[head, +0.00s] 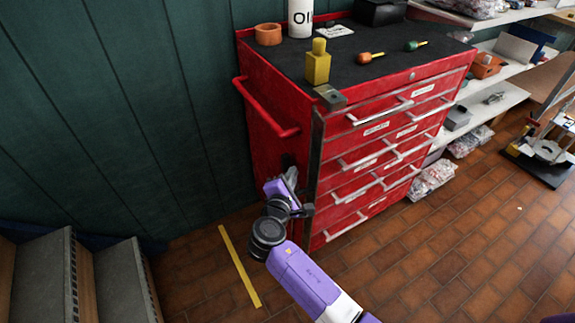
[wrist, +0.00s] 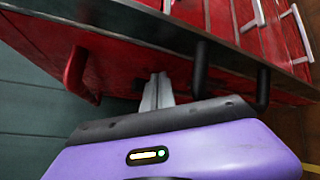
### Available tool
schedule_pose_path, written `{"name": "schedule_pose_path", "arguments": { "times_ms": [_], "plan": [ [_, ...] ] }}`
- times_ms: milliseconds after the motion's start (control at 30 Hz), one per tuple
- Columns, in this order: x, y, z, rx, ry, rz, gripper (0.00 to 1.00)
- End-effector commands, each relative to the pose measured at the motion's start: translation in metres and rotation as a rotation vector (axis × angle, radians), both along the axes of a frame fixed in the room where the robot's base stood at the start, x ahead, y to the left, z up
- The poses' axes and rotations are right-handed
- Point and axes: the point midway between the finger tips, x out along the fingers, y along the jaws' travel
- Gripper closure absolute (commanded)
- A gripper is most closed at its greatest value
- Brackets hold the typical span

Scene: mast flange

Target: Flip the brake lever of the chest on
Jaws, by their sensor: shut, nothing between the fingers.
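The red tool chest (head: 255,150) stands against the green wall, its drawers facing right. It also shows across the top of the wrist view (wrist: 110,45). A small dark fitting (head: 288,160) sits low on its left side, close to the front corner. It may be the brake lever, but my gripper partly hides it and its position cannot be told. My gripper (head: 291,174) is beside that side of the chest, its tips at or close to the fitting. In the wrist view its grey fingers (wrist: 158,82) are together with nothing between them. Contact cannot be told.
A red push handle (head: 262,110) sticks out from the chest's left side above my gripper. Grey steps (head: 105,280) are at lower left, and a yellow strip (head: 240,267) lies on the tiled floor.

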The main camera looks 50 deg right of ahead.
Motion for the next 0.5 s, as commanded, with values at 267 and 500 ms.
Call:
{"name": "schedule_pose_path", "arguments": {
  "times_ms": [267, 500],
  "plan": [
    [0.0062, -0.0022, 0.0000, 0.000, 0.000, -0.001, 1.00],
    [0.0062, -0.0021, 0.0000, 0.000, 0.000, 0.000, 1.00]
  ]
}}
